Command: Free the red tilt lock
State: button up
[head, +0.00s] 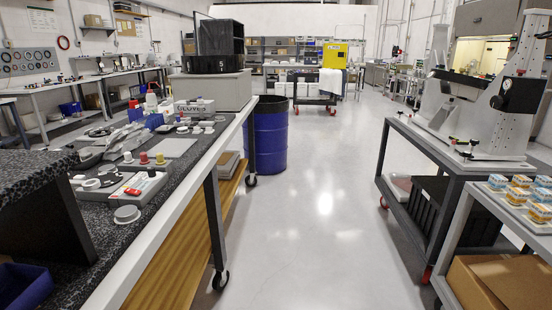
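A grey upright fixture (512,95) with a sloped arm stands on a dark cart at the right. The fixture is cut by the right picture edge. I cannot make out for sure a red tilt lock on it. A small red piece (132,191) lies on a light block on the left bench, and a red-capped part (160,158) stands near it; what they are is unclear. My gripper is not in view.
The left bench (165,245) on casters holds many small parts. A blue drum (268,135) stands beyond it. The cart (440,160) and a shelf with small boxes (525,192) line the right. The floor aisle (315,225) between is clear.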

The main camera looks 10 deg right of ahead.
aim_at(521, 71)
jog(key=i+l+z, duration=0.15)
jog(key=i+z, duration=0.15)
jog(key=i, duration=0.35)
jog(key=i+z, duration=0.35)
jog(key=i, duration=0.25)
jog(key=i+j+z, duration=0.3)
jog(key=i, duration=0.3)
jog(key=i+z, duration=0.4)
jog(key=i+j+z, duration=0.2)
jog(key=i+z, duration=0.2)
jog(key=i, duration=0.15)
jog(key=z, duration=0.25)
jog(key=i+j+z, duration=0.1)
jog(key=i+j, duration=0.1)
jog(key=j, duration=0.05)
